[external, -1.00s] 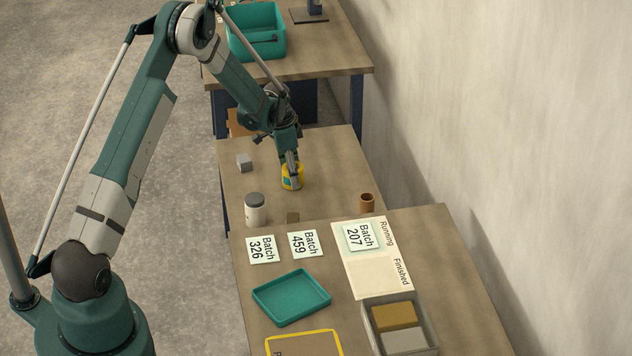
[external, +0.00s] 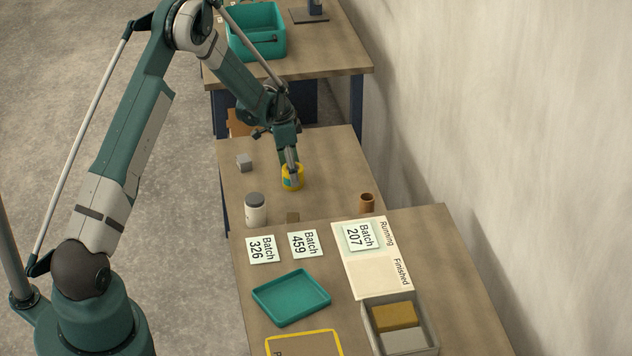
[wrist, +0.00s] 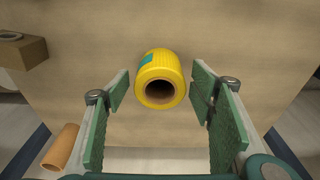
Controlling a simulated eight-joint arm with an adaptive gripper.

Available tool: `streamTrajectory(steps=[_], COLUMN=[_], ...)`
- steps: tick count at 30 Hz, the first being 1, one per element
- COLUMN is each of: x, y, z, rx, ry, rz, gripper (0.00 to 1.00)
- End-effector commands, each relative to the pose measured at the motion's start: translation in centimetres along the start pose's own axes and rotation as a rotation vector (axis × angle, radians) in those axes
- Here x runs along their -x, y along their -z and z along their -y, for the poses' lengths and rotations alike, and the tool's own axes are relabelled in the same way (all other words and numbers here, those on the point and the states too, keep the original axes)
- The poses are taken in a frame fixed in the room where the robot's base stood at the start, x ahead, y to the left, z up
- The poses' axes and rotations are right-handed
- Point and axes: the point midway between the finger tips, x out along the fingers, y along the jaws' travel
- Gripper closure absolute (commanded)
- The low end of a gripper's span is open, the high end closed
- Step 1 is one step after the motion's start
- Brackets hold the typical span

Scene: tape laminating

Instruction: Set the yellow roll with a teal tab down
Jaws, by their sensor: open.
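The yellow roll (external: 293,183) with a teal tab stands on the middle table, below my gripper (external: 291,172). In the wrist view the roll (wrist: 161,87) shows its dark open core, and the teal tab (wrist: 146,60) is on its upper left side. My gripper (wrist: 161,100) is open, with a green-padded finger on each side of the roll and a visible gap to it on both sides. In the external view the fingers partly cover the roll.
A grey block (external: 244,162), a white jar with a dark lid (external: 255,210) and a brown tube (external: 366,203) stand apart on the same table. The nearer table holds batch cards (external: 303,244), a teal tray (external: 291,297) and a grey bin (external: 402,345). Table around the roll is clear.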

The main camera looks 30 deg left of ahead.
Motion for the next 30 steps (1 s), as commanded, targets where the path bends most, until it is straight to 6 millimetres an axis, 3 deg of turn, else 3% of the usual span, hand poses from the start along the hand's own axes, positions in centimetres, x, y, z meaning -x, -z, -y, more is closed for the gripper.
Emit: streamTrajectory(steps=[12, 18, 30], x=[6.7, 9.1, 10.3], y=[0.0, 0.0, 0.0], z=[0.0, 0.0, 0.0], rx=[0.001, 0.001, 0.0], ry=[0.0, 0.0, 0.0], rz=[0.0, 0.0, 0.0], gripper=[0.45, 0.45, 0.45])
